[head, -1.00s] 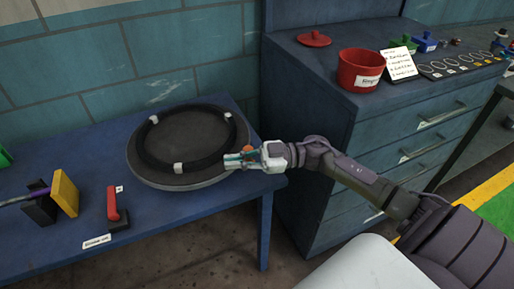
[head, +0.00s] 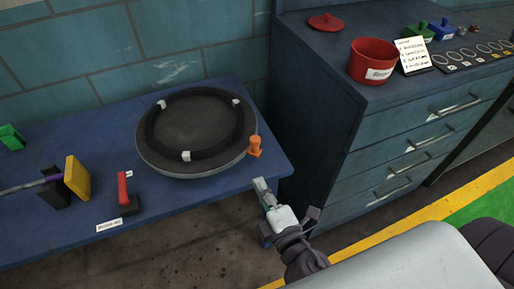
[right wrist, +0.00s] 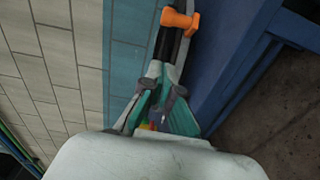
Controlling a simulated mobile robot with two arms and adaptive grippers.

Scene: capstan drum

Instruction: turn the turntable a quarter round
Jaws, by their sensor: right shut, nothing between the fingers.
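The turntable (head: 195,172) is a round dark grey disc on the blue table, with a black ring and white clips on top. An orange peg (head: 255,147) stands at its right edge. My right gripper (head: 262,186) is shut and empty, in front of the turntable's right side, apart from the disc and peg in the head view. In the right wrist view, the orange peg (right wrist: 180,20) shows beyond the gripper fingers (right wrist: 162,92); the disc is seen edge-on there and mostly hidden. My left gripper is not in view.
A red lever (head: 123,188) and a yellow block (head: 77,177) stand on the table (head: 60,235) left of the turntable. A blue drawer cabinet (head: 400,150) with a red pot (head: 372,62) stands at the right. A tiled wall is behind.

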